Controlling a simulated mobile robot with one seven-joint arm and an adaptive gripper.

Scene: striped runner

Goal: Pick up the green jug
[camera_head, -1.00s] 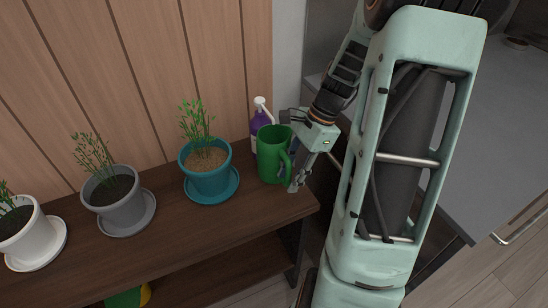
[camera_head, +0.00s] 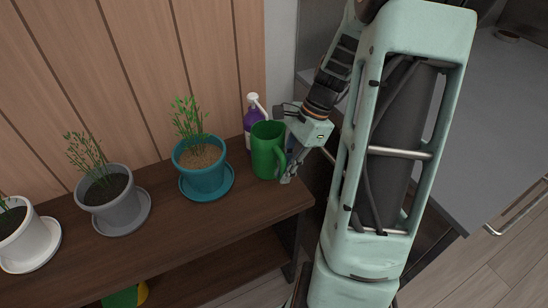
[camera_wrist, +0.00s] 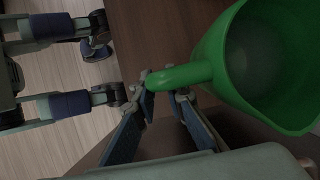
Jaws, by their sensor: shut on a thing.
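The green jug (camera_head: 266,150) stands upright near the right end of the dark wooden bench in the head view, its handle facing right toward my arm. My gripper (camera_head: 287,178) is at the handle. In the wrist view the jug (camera_wrist: 285,65) fills the upper right, and its handle runs between the two fingers of my gripper (camera_wrist: 165,97), which is shut on it. The exact finger contact is partly hidden by the handle.
A purple spray bottle (camera_head: 252,117) with a white top stands close behind the jug. A teal plant pot (camera_head: 203,180) on a saucer is just left of it. A grey pot (camera_head: 117,213) and a white pot (camera_head: 22,246) stand farther left. A grey counter (camera_head: 490,120) lies to the right.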

